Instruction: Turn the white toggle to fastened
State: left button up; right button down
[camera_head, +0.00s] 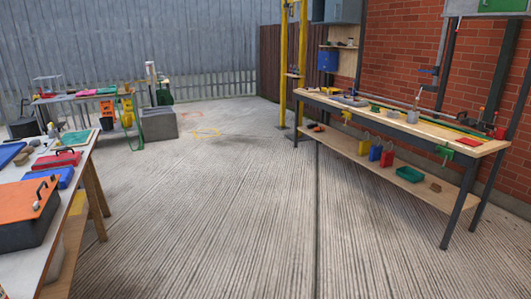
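I cannot make out a white toggle in the head view; at this distance small parts are too small to tell. Neither of my grippers is in view.
A table (62,198) at the left bears an orange-lidded grey box (28,212) and blue and red cases. A long wooden workbench (462,143) with tools stands along the brick wall (415,45). A cluttered table (75,97) stands at the back left. The ribbed floor (230,210) between is clear.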

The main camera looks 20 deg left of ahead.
aim_at(35, 206)
jog(key=i+u, duration=0.2)
jog(key=u, duration=0.2)
jog(key=i+u, duration=0.2)
jog(key=u, duration=0.15)
jog(key=i+u, duration=0.15)
jog(key=u, duration=0.25)
